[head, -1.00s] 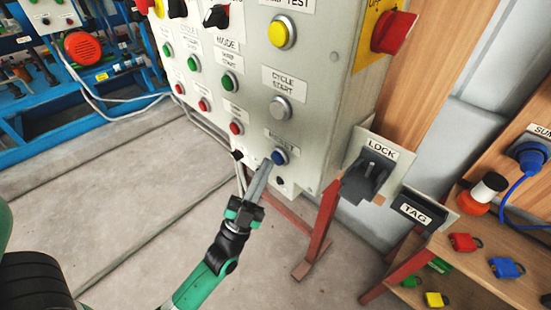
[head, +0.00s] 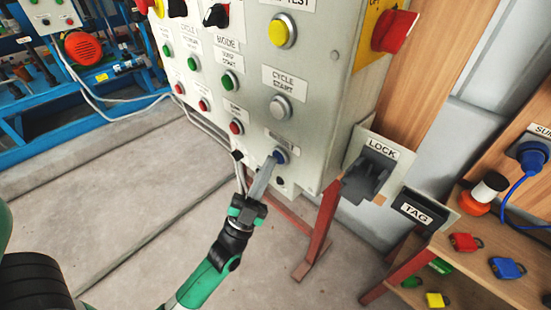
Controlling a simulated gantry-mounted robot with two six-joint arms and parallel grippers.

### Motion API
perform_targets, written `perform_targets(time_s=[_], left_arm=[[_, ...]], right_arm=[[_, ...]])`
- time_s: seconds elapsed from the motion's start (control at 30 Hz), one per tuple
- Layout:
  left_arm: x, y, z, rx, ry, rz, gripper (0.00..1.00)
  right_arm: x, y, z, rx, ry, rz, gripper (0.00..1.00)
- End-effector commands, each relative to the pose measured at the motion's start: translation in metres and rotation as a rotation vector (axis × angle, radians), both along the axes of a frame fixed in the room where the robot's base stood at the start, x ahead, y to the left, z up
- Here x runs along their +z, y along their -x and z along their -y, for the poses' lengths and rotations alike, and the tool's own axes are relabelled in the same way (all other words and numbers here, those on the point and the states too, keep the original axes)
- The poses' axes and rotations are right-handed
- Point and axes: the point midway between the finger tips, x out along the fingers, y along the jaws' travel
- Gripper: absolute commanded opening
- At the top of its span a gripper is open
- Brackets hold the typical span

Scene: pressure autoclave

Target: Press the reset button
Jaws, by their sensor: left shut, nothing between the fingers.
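My right gripper is not in view.
Above the blue button is the grey cycle start button (head: 280,107), then a yellow button (head: 282,32). A red knob (head: 394,31) sticks out on the panel's right side. LOCK (head: 372,170) and TAG (head: 415,212) holders stand to the right, beside shelves with padlocks.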

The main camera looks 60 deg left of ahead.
Motion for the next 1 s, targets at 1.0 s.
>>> perform_targets(time_s=[1.0], left_arm=[[0.0, 0.028, 0.01, 0.001, 0.001, -0.002, 0.0]], right_arm=[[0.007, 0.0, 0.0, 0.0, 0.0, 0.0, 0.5]])
